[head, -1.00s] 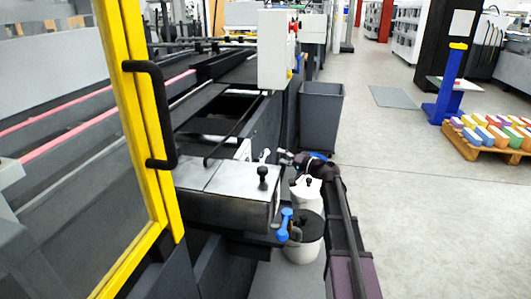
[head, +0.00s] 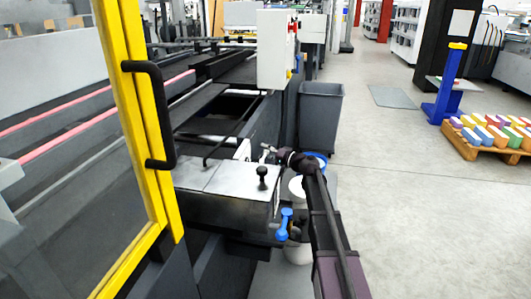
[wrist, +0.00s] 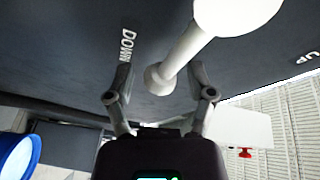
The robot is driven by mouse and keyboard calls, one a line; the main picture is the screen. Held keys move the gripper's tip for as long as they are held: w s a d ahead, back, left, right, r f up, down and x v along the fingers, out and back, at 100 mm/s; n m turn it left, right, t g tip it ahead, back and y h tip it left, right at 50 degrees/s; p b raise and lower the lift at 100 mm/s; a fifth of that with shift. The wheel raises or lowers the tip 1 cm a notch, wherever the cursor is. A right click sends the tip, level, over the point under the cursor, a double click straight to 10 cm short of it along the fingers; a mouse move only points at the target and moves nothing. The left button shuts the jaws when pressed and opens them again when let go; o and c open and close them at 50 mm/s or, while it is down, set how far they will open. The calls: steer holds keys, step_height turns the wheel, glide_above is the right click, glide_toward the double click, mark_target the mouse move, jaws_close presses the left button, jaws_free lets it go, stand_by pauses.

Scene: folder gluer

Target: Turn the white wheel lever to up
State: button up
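In the wrist view the white wheel lever (wrist: 187,48) is a white rod. It runs from a large round white part at the top edge to a small rounded end at lower left. Its small end lies between the two fingertips of my gripper (wrist: 160,82), which is open, with gaps visible on both sides. The dark panel shows the label DOWN (wrist: 127,45) left of the rod and UP (wrist: 307,57) at far right. The rod lies nearer DOWN. In the head view my gripper (head: 272,151) is at the machine's side; the lever is small and mostly hidden there.
A black knob (head: 262,172) stands on the metal cover and a blue handle (head: 284,224) sits in front, left of my arm. White buckets (head: 299,252) stand below. A grey bin (head: 320,115) is beyond.

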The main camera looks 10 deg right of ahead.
mark_target(253, 140)
jaws_close()
